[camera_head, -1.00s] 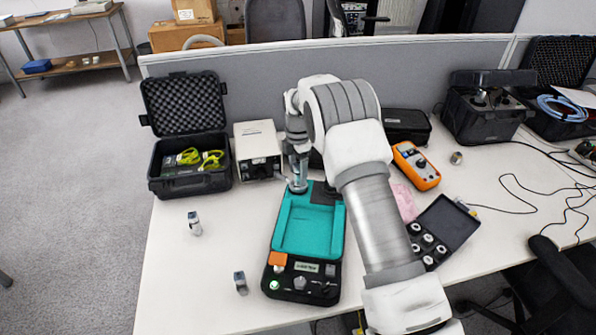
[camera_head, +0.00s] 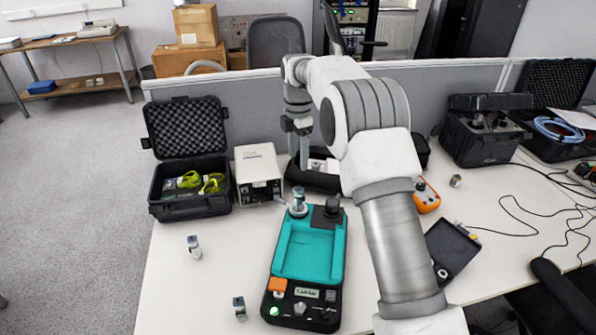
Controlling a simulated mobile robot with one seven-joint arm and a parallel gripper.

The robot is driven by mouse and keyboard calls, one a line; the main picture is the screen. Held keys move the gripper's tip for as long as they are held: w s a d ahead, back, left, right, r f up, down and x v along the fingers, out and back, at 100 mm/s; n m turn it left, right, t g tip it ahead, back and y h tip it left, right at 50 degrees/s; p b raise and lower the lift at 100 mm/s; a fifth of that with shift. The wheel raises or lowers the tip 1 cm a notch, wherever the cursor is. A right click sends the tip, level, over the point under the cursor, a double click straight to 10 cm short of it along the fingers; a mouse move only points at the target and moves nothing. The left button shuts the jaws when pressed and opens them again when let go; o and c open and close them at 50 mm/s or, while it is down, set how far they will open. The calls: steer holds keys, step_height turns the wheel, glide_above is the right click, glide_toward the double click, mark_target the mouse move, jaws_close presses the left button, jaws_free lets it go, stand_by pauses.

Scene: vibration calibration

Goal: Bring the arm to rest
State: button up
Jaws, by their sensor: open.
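My gripper (camera_head: 304,163) hangs with its fingers down, open and empty, above the back part of the table. It is behind and above the teal and black calibrator (camera_head: 308,250), clear of it. A small metal cylinder (camera_head: 298,204) stands upright at the calibrator's back left corner, with nothing gripping it. A dark round knob or mount (camera_head: 332,206) is beside it on the right. A green light shows at the calibrator's front left. My arm comes in from the lower right and covers part of the table.
An open black case (camera_head: 190,205) and a beige box instrument (camera_head: 257,173) stand to the left. Two small metal pieces (camera_head: 194,246) (camera_head: 240,308) are on the front left of the table (camera_head: 180,290). An orange meter (camera_head: 426,196) is partly behind my arm. A grey partition (camera_head: 230,98) runs along the back.

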steer(key=s+d+r+m+t, duration=0.1)
steer(key=s+d+r+m, duration=0.35)
steer(key=s+r, duration=0.4)
steer(key=s+d+r+m+t, duration=0.2)
steer(key=s+d+r+m, duration=0.1)
steer(key=s+r+m, duration=0.45)
steer(key=s+d+f+m+t, duration=0.1)
steer(key=s+m, duration=0.2)
steer(key=s, duration=0.4)
steer(key=s+d+m, duration=0.2)
steer(key=s+m, duration=0.2)
steer(key=s, duration=0.4)
steer(key=s+d+f+m+t, duration=0.1)
steer(key=s+m, duration=0.3)
steer(key=s, duration=0.4)
steer(key=shift+d+f+t, duration=0.3)
steer(key=shift+d, duration=0.45)
